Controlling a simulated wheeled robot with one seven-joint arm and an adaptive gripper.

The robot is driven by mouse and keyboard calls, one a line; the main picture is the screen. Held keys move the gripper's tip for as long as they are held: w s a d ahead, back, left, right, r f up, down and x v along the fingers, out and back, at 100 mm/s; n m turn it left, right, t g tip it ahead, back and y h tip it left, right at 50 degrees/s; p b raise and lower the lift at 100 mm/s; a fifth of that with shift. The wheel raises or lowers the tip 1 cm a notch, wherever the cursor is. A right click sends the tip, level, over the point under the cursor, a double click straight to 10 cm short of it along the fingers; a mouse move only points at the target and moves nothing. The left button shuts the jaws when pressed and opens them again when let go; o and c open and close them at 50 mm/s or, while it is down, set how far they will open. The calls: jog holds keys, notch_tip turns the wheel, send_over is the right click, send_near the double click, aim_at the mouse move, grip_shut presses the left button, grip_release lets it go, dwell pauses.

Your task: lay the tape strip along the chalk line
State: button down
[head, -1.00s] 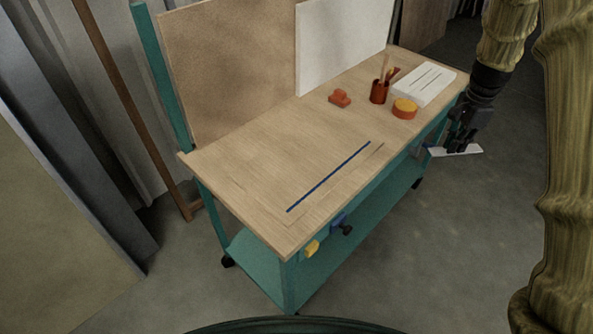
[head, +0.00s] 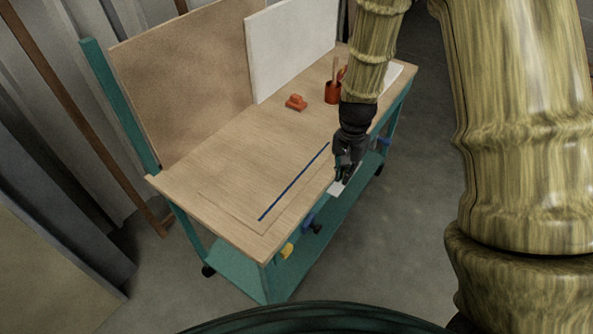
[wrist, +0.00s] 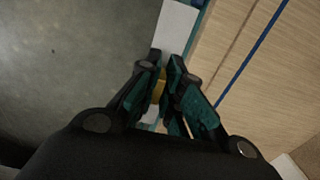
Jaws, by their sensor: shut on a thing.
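The blue chalk line (head: 294,181) runs lengthwise near the front edge of the workbench top; it also shows in the wrist view (wrist: 248,52). My gripper (head: 346,174) is shut on the white tape strip (head: 337,188), just off the bench's front edge and right of the line's far end. In the wrist view, the strip (wrist: 174,28) reaches out ahead of the fingers (wrist: 163,88), over the floor beside the bench edge. It is roughly lengthwise with the bench, apart from the line. My gripper hides part of the strip.
The wooden bench top (head: 225,170) is clear around the line. An orange block (head: 296,103) and a red cup with tools (head: 332,92) stand farther back. Upright boards (head: 185,80) line the rear edge. Yellow (head: 287,250) and blue (head: 309,222) items stick out from the front.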

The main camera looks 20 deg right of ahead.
jog(key=p, duration=0.4)
send_over(297, 179)
jog(key=shift+w+f, duration=0.1)
jog(key=shift+f, duration=0.55)
jog(key=shift+f+p, duration=0.75)
jog(key=shift+f, duration=1.05)
jog(key=shift+f, duration=0.15)
jog(key=c, duration=1.6)
grip_release()
jog(key=shift+o, duration=0.2)
notch_tip(297, 179, up, 12)
jog(key=b, duration=0.3)
jog(key=shift+r+b, duration=0.2)
jog(key=shift+b, duration=0.1)
